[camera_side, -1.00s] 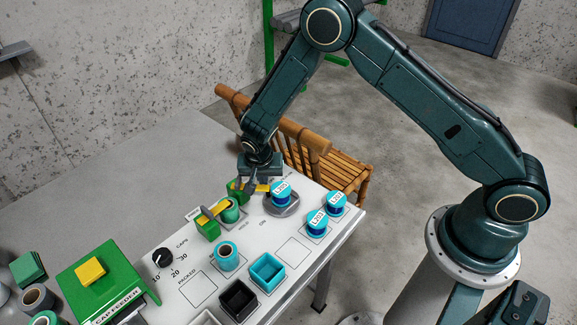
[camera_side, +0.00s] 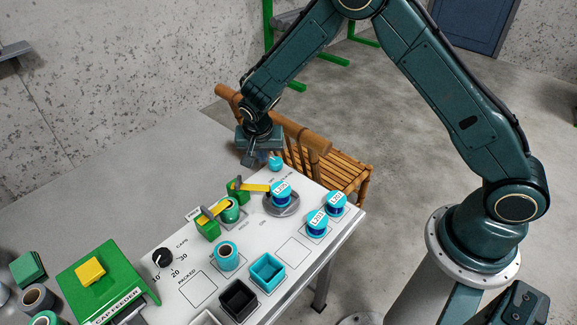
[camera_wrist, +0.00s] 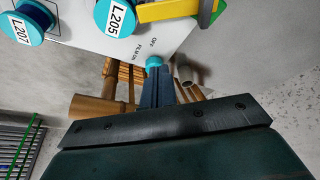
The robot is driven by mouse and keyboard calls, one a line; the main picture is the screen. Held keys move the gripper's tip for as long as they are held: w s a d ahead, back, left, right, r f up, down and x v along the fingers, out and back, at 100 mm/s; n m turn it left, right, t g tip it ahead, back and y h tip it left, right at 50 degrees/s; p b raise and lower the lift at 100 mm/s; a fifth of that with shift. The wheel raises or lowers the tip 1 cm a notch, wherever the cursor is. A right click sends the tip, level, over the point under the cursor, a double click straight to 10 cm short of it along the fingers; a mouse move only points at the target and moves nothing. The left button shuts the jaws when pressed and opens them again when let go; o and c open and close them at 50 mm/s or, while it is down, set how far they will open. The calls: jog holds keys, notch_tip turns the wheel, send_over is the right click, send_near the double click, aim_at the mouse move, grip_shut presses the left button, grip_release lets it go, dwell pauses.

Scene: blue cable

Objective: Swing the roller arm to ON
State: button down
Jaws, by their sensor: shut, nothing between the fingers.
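A yellow arm (camera_side: 254,187) on a green post (camera_side: 237,190) reaches to the teal spool labelled L205 (camera_side: 281,194), which stands on a round grey plate. The yellow arm also shows at the top of the wrist view (camera_wrist: 168,11). A small teal round-headed piece (camera_side: 275,163) is at the table's back edge; in the wrist view it (camera_wrist: 154,62) is beside OFF and FILM ON lettering. My gripper (camera_side: 256,161) is shut and empty beside this piece, above the back edge. In the wrist view my fingertips (camera_wrist: 156,72) overlap its lower side; I cannot tell whether they touch.
A second yellow arm (camera_side: 213,213) on a green block crosses a green spool. Spools L201 (camera_side: 317,223) and L207 (camera_side: 336,203) stand at the right. Teal (camera_side: 267,272) and black (camera_side: 238,299) bins are at the front. A wooden chair (camera_side: 325,163) stands behind the table.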

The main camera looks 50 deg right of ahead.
jog(key=shift+v, duration=1.1)
jog(key=shift+r, duration=0.15)
jog(key=s+d+r+n+t+y, duration=0.1)
jog(key=s+d+r+n, duration=0.1)
jog(key=s+r, duration=0.6)
jog(key=s+d+r+n+y, duration=0.15)
jog(key=s+r, duration=0.25)
jog(key=r, duration=0.8)
jog(key=s+r+n+t, duration=0.1)
jog(key=s+r+n, duration=0.2)
jog(key=s, duration=0.7)
jog(key=s+d+r+n+t, duration=0.1)
jog(key=s+r+n, duration=0.1)
jog(key=s, duration=0.8)
jog(key=shift+s+d+r+n, duration=0.3)
jog(key=shift+r+n, duration=0.05)
jog(key=shift+n, duration=0.3)
